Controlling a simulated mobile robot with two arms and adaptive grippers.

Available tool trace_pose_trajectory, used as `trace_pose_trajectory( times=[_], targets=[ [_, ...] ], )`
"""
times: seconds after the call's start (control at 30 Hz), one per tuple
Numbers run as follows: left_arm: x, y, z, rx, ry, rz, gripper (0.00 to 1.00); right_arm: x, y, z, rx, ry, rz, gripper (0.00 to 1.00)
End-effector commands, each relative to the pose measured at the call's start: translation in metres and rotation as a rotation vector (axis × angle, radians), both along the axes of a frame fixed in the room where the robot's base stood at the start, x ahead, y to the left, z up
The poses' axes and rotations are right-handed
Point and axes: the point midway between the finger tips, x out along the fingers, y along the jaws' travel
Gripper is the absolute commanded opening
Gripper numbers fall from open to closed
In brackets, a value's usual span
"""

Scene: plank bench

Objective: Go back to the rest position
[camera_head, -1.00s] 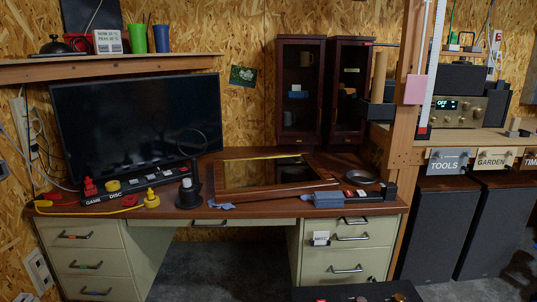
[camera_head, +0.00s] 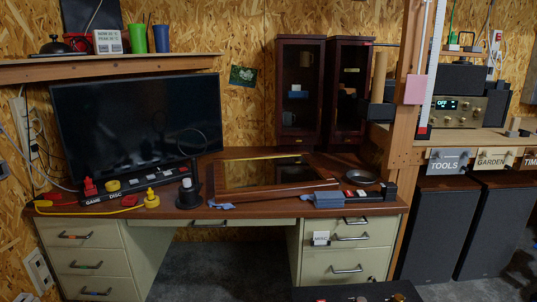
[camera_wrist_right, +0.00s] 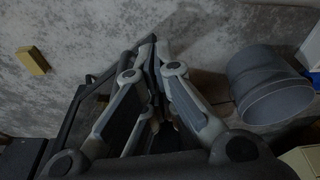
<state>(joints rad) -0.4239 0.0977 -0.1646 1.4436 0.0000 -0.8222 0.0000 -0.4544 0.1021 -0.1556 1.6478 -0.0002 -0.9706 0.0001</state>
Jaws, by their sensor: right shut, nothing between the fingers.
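My right gripper (camera_wrist_right: 152,62) shows in the right wrist view, with its grey and black finger linkages drawn together. It is shut and holds nothing. Grey floor lies beyond it, with a yellow block (camera_wrist_right: 33,61) to its left and a grey bin (camera_wrist_right: 268,85) to its right, both apart from it. Neither gripper shows in the head view, and my left gripper is in no view.
In the head view a desk (camera_head: 258,212) stands ahead with a monitor (camera_head: 140,122), a magnifier stand (camera_head: 189,194) and a framed glass panel (camera_head: 265,176). Two dark cabinets (camera_head: 301,95) stand behind. Speakers (camera_head: 440,230) stand at right. The floor before the desk is partly clear.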

Motion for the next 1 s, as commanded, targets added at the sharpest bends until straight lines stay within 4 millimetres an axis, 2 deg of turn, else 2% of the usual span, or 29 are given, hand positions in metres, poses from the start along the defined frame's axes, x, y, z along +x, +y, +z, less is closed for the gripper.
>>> trace_pose_trajectory(
  times=[0.03, 0.1, 0.17, 0.2, 0.23, 0.47, 0.7, 0.8, 1.0],
  targets=[
    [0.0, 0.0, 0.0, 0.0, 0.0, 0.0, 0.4, -0.007, -0.001, -0.016, -0.002, 0.013, 0.001, 0.0],
    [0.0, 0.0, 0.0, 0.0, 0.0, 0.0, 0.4, -0.015, -0.002, -0.035, -0.003, 0.021, 0.003, 0.0],
    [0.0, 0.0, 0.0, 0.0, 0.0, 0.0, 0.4, -0.023, -0.003, -0.05, -0.003, 0.028, 0.005, 0.0],
    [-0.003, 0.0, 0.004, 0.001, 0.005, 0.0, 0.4, -0.028, -0.004, -0.051, -0.003, 0.032, 0.006, 0.0],
    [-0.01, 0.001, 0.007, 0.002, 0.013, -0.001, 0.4, -0.033, -0.004, -0.046, -0.004, 0.036, 0.007, 0.0],
    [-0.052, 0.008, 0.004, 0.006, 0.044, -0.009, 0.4, -0.075, -0.011, -0.047, -0.008, 0.067, 0.014, 0.0],
    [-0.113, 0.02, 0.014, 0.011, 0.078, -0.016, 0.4, -0.137, -0.023, -0.037, -0.014, 0.103, 0.021, 0.0],
    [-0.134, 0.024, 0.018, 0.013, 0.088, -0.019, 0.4, -0.158, -0.027, -0.033, -0.015, 0.112, 0.024, 0.0],
    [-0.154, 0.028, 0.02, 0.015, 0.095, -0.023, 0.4, -0.178, -0.031, -0.031, -0.018, 0.12, 0.028, 0.0]
  ],
)
